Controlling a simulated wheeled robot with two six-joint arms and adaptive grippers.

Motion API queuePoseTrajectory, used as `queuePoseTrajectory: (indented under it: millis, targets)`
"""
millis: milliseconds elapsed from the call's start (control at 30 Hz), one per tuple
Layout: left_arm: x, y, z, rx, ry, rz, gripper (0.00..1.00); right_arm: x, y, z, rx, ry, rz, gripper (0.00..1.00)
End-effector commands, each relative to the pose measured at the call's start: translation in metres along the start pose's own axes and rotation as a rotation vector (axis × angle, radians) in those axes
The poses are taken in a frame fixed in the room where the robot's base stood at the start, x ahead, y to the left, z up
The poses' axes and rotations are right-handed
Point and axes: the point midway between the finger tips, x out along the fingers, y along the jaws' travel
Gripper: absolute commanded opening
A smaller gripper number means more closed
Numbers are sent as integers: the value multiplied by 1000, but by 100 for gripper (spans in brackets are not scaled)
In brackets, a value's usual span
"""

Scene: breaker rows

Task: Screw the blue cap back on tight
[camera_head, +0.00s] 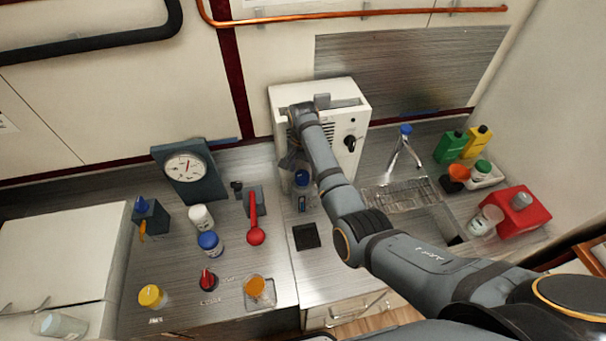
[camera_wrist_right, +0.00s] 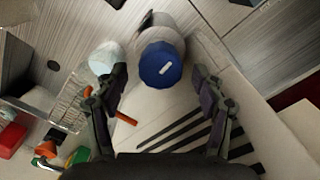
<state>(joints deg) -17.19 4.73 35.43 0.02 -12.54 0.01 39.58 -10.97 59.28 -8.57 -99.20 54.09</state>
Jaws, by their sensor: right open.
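A clear bottle (camera_head: 303,201) with a blue cap (camera_head: 302,177) stands on the counter in front of the white box. In the right wrist view the blue cap (camera_wrist_right: 161,66), marked with a short white line, sits on top of the pale bottle (camera_wrist_right: 162,29). I cannot tell how tight it is. My right gripper (camera_head: 290,164) is by the bottle, partly hidden behind my arm. In the wrist view its open fingers (camera_wrist_right: 160,78) are apart on either side of the cap, with gaps visible. My left gripper is not in view.
The white box (camera_head: 350,100) with a black knob stands close behind the bottle. A dial gauge (camera_head: 187,168), a red-handled lever (camera_head: 255,225) and a blue-lidded jar (camera_head: 210,244) are to the left.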

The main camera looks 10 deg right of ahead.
Motion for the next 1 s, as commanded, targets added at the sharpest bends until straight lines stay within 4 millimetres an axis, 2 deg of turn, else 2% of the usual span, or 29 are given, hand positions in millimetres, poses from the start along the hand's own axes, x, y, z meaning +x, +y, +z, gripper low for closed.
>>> queuePoseTrajectory:
  millis: [200,400,600,1000]
  targets:
    - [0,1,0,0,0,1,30,-54,-1,0,-1,2,-4,69]
    - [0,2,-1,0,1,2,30,-92,-1,0,0,1,-3,69]
    - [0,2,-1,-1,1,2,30,-104,0,0,0,0,-1,69]
    - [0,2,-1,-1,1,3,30,-104,0,0,0,0,-1,69]
